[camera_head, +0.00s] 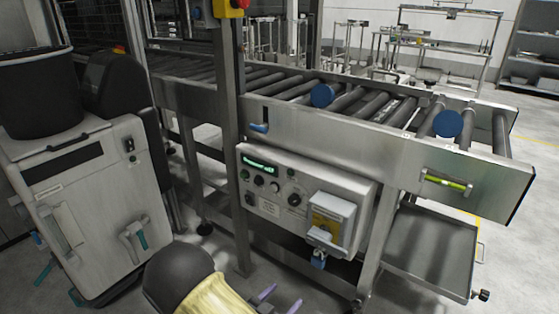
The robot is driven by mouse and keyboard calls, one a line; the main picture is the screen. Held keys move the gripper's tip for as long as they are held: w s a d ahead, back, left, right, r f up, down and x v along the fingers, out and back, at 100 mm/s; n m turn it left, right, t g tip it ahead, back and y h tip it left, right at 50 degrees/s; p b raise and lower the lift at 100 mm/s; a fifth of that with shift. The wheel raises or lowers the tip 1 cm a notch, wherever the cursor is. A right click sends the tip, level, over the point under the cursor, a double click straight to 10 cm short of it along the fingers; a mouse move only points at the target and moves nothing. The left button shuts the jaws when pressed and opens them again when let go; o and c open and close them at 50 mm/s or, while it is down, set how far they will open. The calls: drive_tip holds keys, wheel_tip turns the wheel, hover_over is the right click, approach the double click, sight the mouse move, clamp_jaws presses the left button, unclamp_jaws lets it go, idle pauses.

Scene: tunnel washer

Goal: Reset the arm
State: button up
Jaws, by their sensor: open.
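My arm shows at the bottom centre, with a dark rounded part and a pale yellow part. My gripper (281,299) is just right of it, low in the picture. Its two purplish fingers are apart, with nothing seen between them. It appears in front of the lower frame of the roller conveyor (345,122), below the control panel (290,196). I cannot tell how far it is from the frame. Much of the arm is cut off by the bottom edge.
A grey-white unit (100,205) with a black drum (35,95) stands at the left. A metal post (229,130) rises beside the panel. A metal tray (432,250) sits under the conveyor's right end. Grey floor shows at the lower right.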

drive_tip(key=w+d+r+n+g+y, duration=0.2)
drive_tip(key=w+d+r+g+y, duration=0.25)
drive_tip(key=y, duration=0.45)
drive_tip(key=s+d+r+n+g+p, duration=0.1)
drive_tip(key=s+d+r+n+g, duration=0.2)
drive_tip(key=s+d+r, duration=0.3)
drive_tip(key=s+d+r+n+g, duration=0.2)
drive_tip(key=s+d+r+g, duration=0.15)
drive_tip(key=s, duration=0.55)
wheel_tip(320, 180, up, 33)
drive_tip(key=p, duration=3.3)
drive_tip(key=shift+w+d+r+y, duration=0.2)
drive_tip(key=shift+w+y, duration=0.1)
drive_tip(key=shift+f, duration=0.1)
drive_tip(key=shift+c, duration=0.5)
